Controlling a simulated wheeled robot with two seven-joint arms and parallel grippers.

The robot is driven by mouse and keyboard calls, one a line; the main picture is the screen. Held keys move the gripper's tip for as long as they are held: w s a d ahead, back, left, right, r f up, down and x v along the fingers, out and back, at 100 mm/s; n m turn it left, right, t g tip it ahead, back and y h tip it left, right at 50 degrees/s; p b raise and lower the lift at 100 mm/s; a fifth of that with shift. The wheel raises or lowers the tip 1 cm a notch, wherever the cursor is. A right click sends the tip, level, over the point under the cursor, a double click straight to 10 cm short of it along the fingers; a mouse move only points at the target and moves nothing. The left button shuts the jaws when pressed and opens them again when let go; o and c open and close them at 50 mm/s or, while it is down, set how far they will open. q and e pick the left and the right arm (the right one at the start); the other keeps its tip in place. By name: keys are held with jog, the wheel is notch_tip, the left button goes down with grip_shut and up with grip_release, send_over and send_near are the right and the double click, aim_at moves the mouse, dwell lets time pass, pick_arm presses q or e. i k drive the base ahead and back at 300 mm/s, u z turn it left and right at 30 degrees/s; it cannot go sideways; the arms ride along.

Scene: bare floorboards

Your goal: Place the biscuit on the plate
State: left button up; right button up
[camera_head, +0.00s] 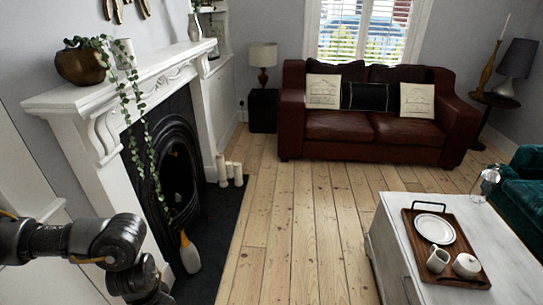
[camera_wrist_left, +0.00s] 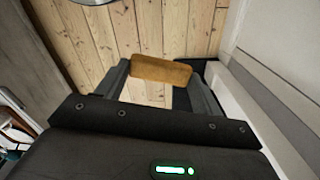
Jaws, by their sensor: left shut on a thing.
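A brown, rounded-oblong biscuit (camera_wrist_left: 161,70) sits between the fingers of my left gripper (camera_wrist_left: 159,74) in the left wrist view. The gripper is shut on it and floorboards show beyond. A round white plate (camera_head: 435,229) lies on a brown wooden tray (camera_head: 412,238) with dark handles, at the right of the head view. The plate is empty. My right gripper is in neither view.
The tray stands on a pale coffee table (camera_head: 395,220) with a white cup (camera_head: 438,260) and a white pot (camera_head: 466,266). A glass jar (camera_head: 487,182) stands at the table's far end. Bare floor (camera_head: 295,230) lies between fireplace and table.

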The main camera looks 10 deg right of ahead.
aim_at(434, 230)
jog(key=z, duration=0.4)
jog(key=i, duration=3.4)
jog(key=z, duration=4.2)
jog(key=i, duration=0.5)
jog(key=z, duration=0.1)
